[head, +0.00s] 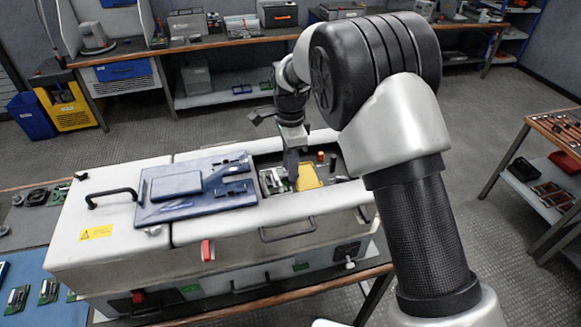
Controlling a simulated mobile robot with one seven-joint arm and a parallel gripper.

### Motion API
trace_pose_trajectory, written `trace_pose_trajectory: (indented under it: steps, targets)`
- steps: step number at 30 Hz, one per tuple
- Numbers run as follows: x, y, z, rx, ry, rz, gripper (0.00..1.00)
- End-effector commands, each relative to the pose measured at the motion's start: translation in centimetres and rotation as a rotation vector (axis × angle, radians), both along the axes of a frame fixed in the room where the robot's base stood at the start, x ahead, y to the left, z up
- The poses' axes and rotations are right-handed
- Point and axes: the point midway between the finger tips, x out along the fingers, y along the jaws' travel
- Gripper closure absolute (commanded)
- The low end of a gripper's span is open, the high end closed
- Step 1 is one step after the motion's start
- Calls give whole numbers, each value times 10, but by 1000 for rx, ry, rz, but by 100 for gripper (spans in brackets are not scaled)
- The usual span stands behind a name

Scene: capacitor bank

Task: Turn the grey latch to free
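My gripper (292,176) points down into the open compartment of the long grey cabinet (110,232). Its fingers look close together, but they are too small to tell whether they are open or shut, or on something. Inside the compartment, a green circuit board (270,182) lies left of the fingers and a yellow piece (308,177) lies to their right. I cannot clearly make out the grey latch; it may be hidden behind the gripper or too small to see.
A blue panel (190,190) lies on the cabinet top, left of the opening. A black handle (110,195) and a red part (206,251) are on the cabinet. A side table (541,124) stands at the right. Open floor (480,245) lies between.

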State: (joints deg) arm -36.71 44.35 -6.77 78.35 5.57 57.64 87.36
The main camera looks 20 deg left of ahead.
Motion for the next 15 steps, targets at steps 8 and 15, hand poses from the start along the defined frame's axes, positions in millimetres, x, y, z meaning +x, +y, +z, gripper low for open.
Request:
trace_pose_trajectory:
  steps: [8, 15]
  targets:
    - [0, 0, -11, 0, 0, 0, 71]
    - [0, 0, -10, 0, 0, 0, 86]
